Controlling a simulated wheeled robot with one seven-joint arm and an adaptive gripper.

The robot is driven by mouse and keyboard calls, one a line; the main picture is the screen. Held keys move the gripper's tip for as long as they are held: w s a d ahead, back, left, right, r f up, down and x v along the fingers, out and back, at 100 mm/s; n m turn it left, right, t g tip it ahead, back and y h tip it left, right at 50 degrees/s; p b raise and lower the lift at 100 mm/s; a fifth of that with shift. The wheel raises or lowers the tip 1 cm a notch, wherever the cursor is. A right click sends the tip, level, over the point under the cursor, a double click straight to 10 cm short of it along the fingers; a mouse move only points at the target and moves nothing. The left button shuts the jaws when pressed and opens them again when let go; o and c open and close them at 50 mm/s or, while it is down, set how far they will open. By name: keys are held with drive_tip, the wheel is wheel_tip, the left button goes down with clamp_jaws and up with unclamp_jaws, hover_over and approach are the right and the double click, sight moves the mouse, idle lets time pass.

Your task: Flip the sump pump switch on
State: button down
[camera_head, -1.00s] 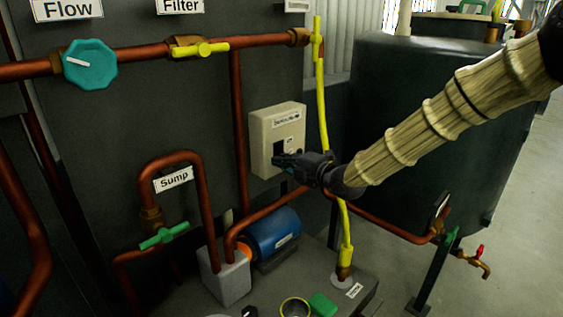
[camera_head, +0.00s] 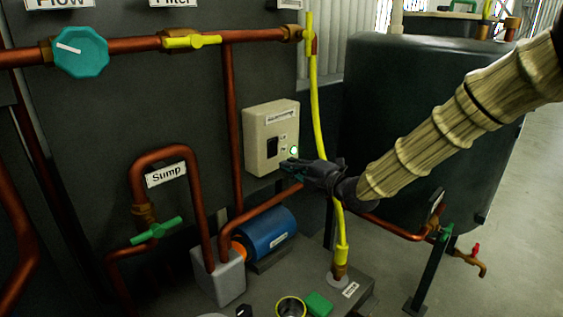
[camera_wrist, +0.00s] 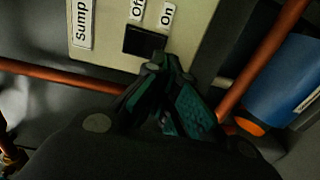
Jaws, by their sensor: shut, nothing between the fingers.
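The beige sump pump switch box (camera_head: 257,125) is on the dark panel. Its black switch (camera_head: 272,147) sits beside small labels, and a round green light (camera_head: 294,151) glows to their right. In the wrist view the box carries the labels "Sump", "Off" and "On", and the black switch (camera_wrist: 140,40) shows just beyond my fingertips. My gripper (camera_head: 285,168) is shut and empty at the box's lower edge. In the wrist view its fingertips (camera_wrist: 167,66) overlap the switch's lower corner; I cannot tell whether they touch.
A copper pipe (camera_head: 233,140) runs left of the box, and a yellow pipe (camera_head: 318,110) runs right of it. A blue pump motor (camera_head: 266,233) sits below. A green-handled valve (camera_head: 157,230) is at lower left. A dark tank (camera_head: 400,110) stands behind my arm.

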drive_tip(key=f+v, duration=0.1)
drive_tip(key=v, duration=0.7)
drive_tip(key=shift+p, duration=0.3)
drive_tip(key=shift+f, duration=0.15)
